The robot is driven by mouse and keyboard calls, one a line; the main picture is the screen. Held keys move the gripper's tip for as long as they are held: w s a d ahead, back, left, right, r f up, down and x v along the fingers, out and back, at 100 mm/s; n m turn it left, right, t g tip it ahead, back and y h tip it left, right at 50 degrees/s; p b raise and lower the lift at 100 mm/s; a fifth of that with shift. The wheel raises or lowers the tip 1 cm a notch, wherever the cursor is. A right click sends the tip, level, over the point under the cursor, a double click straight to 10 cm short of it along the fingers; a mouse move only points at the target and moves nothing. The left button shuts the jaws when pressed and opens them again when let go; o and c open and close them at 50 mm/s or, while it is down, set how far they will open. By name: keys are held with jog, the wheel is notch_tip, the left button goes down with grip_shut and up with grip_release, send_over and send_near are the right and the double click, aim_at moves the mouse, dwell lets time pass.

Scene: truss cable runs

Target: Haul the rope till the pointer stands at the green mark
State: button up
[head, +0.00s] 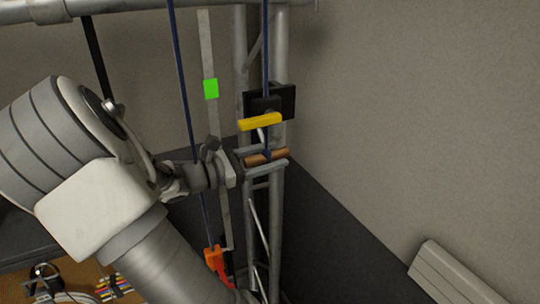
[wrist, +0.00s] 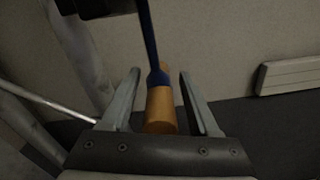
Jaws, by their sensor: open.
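The green mark (head: 211,88) is on a tall grey strip (head: 208,45) in the head view. The orange pointer (head: 214,260) is well below it, near the strip's lower end, on a blue rope. A second blue rope (head: 265,50) runs down on the right past a black fitting with a yellow lever (head: 260,121) to a wooden handle (head: 278,154). My gripper (head: 267,160) is open around this handle. In the wrist view the handle (wrist: 160,112) stands between the two spread fingers (wrist: 159,76), with a visible gap on each side. The rope joins its far end.
Grey truss tubes (head: 276,215) stand right behind the handle, and a horizontal tube (head: 110,7) crosses above. A pale ribbed panel (head: 452,275) is at the lower right. A board with coloured items (head: 112,285) lies at the lower left.

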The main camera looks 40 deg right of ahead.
grip_shut()
dwell(1.3)
